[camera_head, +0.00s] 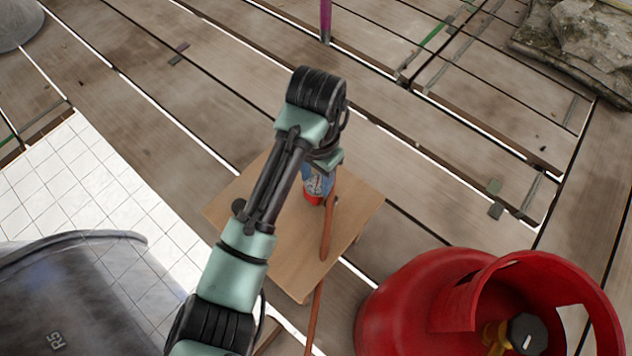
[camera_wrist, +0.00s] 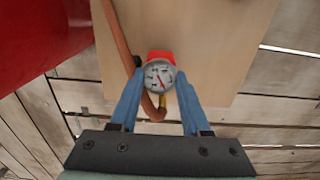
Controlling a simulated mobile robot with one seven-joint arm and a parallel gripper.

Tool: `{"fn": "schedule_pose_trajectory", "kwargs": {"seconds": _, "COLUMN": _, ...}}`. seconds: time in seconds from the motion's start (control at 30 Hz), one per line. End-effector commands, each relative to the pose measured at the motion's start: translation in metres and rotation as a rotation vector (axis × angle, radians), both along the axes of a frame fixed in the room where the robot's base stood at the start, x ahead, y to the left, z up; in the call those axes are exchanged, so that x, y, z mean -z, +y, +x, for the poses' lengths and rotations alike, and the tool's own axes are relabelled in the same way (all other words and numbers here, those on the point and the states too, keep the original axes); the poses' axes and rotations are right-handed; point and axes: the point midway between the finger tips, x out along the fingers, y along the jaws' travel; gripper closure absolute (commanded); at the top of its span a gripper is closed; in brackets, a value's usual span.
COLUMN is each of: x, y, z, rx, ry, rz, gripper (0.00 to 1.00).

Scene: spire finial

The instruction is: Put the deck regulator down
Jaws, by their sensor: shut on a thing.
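The deck regulator (camera_head: 313,197) is a small red body with a round white dial gauge and a brown hose. In the wrist view its gauge (camera_wrist: 160,77) faces the camera. My gripper (camera_wrist: 161,80) has its two blue fingers closed on either side of it. The wooden table (camera_head: 350,218) is directly under the regulator, and its top also shows in the wrist view (camera_wrist: 222,45). I cannot tell whether the regulator touches the tabletop. In the head view my arm hides part of the regulator and the table. The hose (camera_head: 327,232) crosses the tabletop and hangs over its near edge.
A big red gas cylinder (camera_head: 405,300) stands close to the table at the lower right. A grey drum (camera_head: 75,285) is at the lower left, beside white tiles (camera_head: 95,190). Rocks (camera_head: 590,45) lie at the upper right. A purple post (camera_head: 325,20) stands beyond the table.

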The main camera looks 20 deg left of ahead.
Motion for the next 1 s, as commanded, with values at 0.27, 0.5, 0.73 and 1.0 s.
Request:
{"fn": "schedule_pose_trajectory", "kwargs": {"seconds": 0.27, "x": 0.006, "y": 0.000, "z": 0.000, "rx": 0.000, "ry": -0.002, "rz": 0.000, "gripper": 1.00}}
{"fn": "schedule_pose_trajectory", "kwargs": {"seconds": 0.5, "x": 0.008, "y": 0.000, "z": 0.000, "rx": 0.000, "ry": -0.001, "rz": 0.001, "gripper": 0.28}}
{"fn": "schedule_pose_trajectory", "kwargs": {"seconds": 0.73, "x": 0.007, "y": 0.000, "z": 0.000, "rx": 0.000, "ry": -0.001, "rz": 0.001, "gripper": 0.23}}
{"fn": "schedule_pose_trajectory", "kwargs": {"seconds": 1.0, "x": -0.002, "y": 0.000, "z": 0.000, "rx": 0.000, "ry": -0.001, "rz": 0.001, "gripper": 0.23}}
